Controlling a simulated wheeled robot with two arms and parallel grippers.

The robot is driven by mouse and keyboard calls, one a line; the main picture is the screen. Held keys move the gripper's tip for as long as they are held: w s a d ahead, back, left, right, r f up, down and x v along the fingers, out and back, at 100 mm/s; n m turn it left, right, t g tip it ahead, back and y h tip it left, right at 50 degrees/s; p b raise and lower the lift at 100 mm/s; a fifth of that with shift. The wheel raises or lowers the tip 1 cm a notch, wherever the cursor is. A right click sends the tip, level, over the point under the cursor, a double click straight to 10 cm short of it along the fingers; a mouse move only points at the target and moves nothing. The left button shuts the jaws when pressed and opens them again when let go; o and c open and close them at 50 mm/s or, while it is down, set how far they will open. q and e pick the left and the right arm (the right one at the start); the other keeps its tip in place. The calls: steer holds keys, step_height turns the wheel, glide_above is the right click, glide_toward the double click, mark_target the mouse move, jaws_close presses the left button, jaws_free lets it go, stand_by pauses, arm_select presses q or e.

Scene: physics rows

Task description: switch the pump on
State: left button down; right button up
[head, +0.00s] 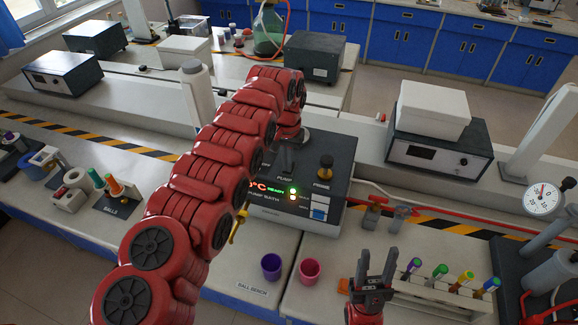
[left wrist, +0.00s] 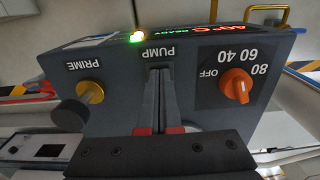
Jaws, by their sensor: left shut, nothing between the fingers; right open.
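The dark pump bath unit (head: 335,170) stands on the bench in the middle of the head view; the left wrist view shows its panel upside down (left wrist: 110,65). My left gripper (head: 286,163) is over its top panel, behind the PUMP label. In the left wrist view its grey fingers (left wrist: 159,72) are shut together with nothing between them, tips at the PUMP label (left wrist: 160,52). No pump switch can be made out; the fingers may cover it. Whether they touch the panel is unclear. My right gripper (head: 376,264) is open and empty near the test-tube rack.
A PRIME plunger (head: 325,168) and an orange dial (left wrist: 237,87) flank the PUMP label. My left arm hides the unit's left side.

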arm_select(q)
steer(key=shift+r, duration=1.15)
step_height(320, 180, up, 2)
step_height(320, 180, up, 3)
steer(key=shift+f+p, duration=0.2)
steer(key=shift+p, duration=0.6)
